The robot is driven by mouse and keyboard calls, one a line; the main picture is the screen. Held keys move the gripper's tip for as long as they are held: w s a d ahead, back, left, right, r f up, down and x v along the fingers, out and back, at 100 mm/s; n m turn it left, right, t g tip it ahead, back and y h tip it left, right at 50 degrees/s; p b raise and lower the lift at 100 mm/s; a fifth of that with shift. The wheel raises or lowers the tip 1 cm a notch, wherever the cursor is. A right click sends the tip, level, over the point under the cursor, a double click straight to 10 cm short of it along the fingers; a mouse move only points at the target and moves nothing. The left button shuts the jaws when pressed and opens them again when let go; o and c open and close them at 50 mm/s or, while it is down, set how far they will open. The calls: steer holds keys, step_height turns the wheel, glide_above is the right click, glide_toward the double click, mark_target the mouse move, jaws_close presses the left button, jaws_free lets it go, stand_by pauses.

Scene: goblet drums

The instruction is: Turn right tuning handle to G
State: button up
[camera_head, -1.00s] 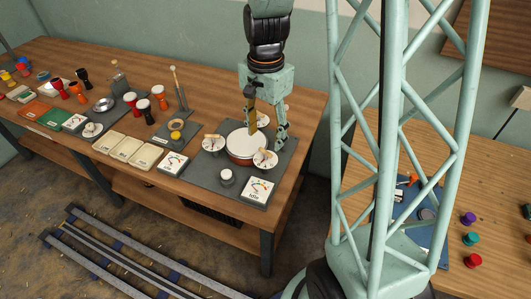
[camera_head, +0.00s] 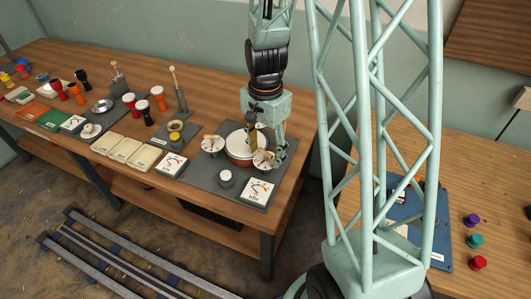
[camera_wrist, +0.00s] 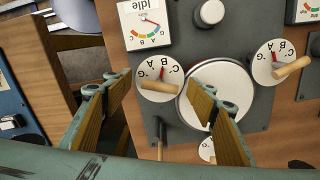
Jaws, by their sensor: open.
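The right tuning dial (camera_head: 261,161) is a white disc at the right front edge of the round drum. In the wrist view, the dial (camera_wrist: 159,77) shows letters, a short red pointer and a wooden handle (camera_wrist: 155,87). The pointer's exact letter is hard to tell. My gripper (camera_head: 264,158) is open and low over this dial, partly covering it in the head view. In the wrist view, its fingers (camera_wrist: 163,90) stand on either side of the dial, apart from the handle. The white drum head (camera_wrist: 198,106) is partly hidden by one finger.
Another dial with a wooden handle (camera_head: 213,143) sits left of the drum. An "Idle" gauge card (camera_head: 257,190) and a white knob (camera_head: 225,178) lie in front. More drums, trays and gauge cards fill the bench to the left. The bench's right edge is close.

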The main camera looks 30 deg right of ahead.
steer(key=c, duration=0.9)
steer(key=shift+o, duration=0.2)
steer(key=shift+n, duration=0.6)
steer(key=n, duration=0.3)
steer(key=shift+b, duration=0.3)
steer(key=n, duration=0.3)
steer(key=shift+n, duration=0.4)
steer(key=n, duration=0.3)
steer(key=shift+n+b, duration=0.35)
steer(key=shift+n, duration=1.95)
